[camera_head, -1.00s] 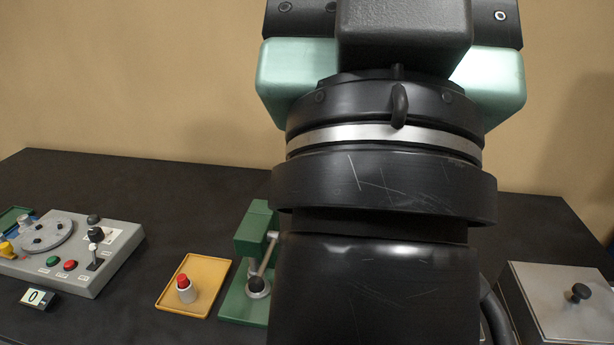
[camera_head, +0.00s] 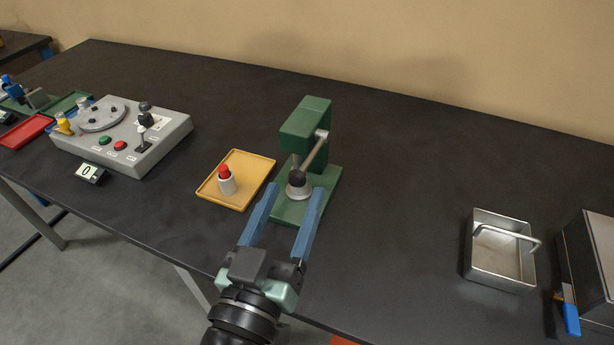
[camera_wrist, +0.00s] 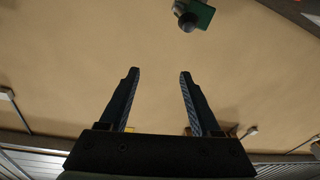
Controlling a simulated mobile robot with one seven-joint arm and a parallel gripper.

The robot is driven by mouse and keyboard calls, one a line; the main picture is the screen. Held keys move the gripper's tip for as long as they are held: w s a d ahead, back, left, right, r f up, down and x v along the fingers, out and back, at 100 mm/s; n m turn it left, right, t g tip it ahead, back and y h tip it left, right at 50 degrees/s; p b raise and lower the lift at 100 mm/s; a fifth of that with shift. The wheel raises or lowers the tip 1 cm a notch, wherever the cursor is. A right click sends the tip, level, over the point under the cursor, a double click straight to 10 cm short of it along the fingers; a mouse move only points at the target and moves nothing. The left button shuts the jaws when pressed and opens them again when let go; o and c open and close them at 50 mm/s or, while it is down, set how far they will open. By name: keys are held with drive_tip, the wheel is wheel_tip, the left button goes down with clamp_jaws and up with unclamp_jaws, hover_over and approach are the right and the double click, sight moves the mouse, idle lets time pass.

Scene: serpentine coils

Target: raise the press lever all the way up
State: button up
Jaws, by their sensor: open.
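The green press (camera_head: 306,122) stands on its green base on the dark table. Its press lever (camera_head: 314,154) is a silver rod that slopes down from a pivot on the press's right side to a black knob (camera_head: 297,178). The knob hangs low, seen just over a silver round part. My gripper (camera_head: 294,188) is open and empty, its two blue fingers pointing at the press and framing the knob area in the head view. In the wrist view, my gripper (camera_wrist: 159,72) is clear of the press (camera_wrist: 204,13) and its dark knob (camera_wrist: 188,22), which show near the top edge.
A yellow tray (camera_head: 259,170) with a red-topped white piece (camera_head: 226,180) lies left of the press. A grey control panel (camera_head: 172,130) is farther left. A metal bin (camera_head: 484,270) with a raised handle and a box (camera_head: 592,250) stand right. Table between press and bin is clear.

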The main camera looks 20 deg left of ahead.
drive_tip(key=n+g, duration=0.1)
approach(295, 188)
drive_tip(key=shift+y, duration=0.4)
drive_tip(key=w+p, duration=0.1)
drive_tip(key=w, duration=0.3)
drive_tip(key=w+p, duration=0.1)
drive_tip(key=w, duration=0.3)
drive_tip(key=w+p, duration=0.1)
drive_tip(key=w, duration=0.3)
drive_tip(key=shift+a+p, duration=0.3)
drive_tip(key=shift+a, duration=0.1)
drive_tip(key=shift+s, duration=0.1)
clamp_jaws()
